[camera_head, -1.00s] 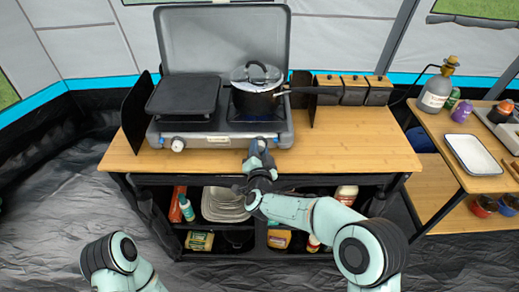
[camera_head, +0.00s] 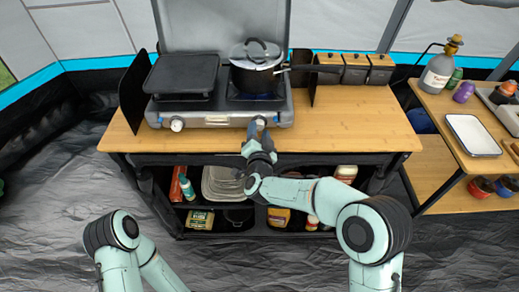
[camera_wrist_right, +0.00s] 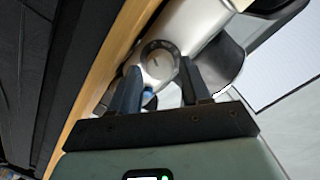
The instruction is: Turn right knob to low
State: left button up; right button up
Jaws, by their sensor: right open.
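The camp stove (camera_head: 285,112) stands on the wooden counter. Its right knob (camera_wrist_right: 160,58) is a round dial with a dark ring, seen in the right wrist view. My right gripper (camera_head: 258,127) is at the stove's front panel and largely covers this knob in the head view. In the right wrist view its open fingers (camera_wrist_right: 160,70) point at the knob, one on each side. I cannot tell whether they touch it. The stove's left knob (camera_head: 177,124) is in plain view. My left gripper is out of view.
A lidded pot (camera_head: 255,78) sits on the right burner, with a blue glow under it and its handle reaching right. A black griddle (camera_head: 183,73) covers the left burner. The counter (camera_head: 350,125) is clear to the right of the stove. Shelves below hold several items.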

jog(key=s+r, duration=0.1)
jog(key=s, duration=1)
jog(key=shift+s+b, duration=0.3)
jog(key=shift+s, duration=0.05)
jog(key=shift+d, duration=0.1)
jog(key=s+d+f+n+g+y+p, duration=0.1)
jog(key=s+d+f+g+p, duration=0.2)
jog(key=f, duration=0.5)
jog(key=s+d+f+n+g+p, duration=0.1)
jog(key=s+d+f+g, duration=0.25)
jog(key=f, duration=0.45)
jog(key=s+d+f+n+g+y+p, duration=0.1)
jog(key=s+d+f+n+g+p, duration=0.2)
jog(key=f, duration=0.6)
jog(key=s+d+f+g+p, duration=0.1)
jog(key=s+g, duration=0.1)
jog(key=s, duration=0.5)
jog(key=s+f+g+y+p, duration=0.1)
jog(key=s+f+g, duration=0.1)
jog(key=s, duration=0.6)
jog(key=s+d+f+m+g+p, duration=0.1)
jog(key=s+g, duration=0.3)
jog(key=s, duration=0.4)
jog(key=shift+d+f+p, duration=0.35)
jog(key=shift+f, duration=0.4)
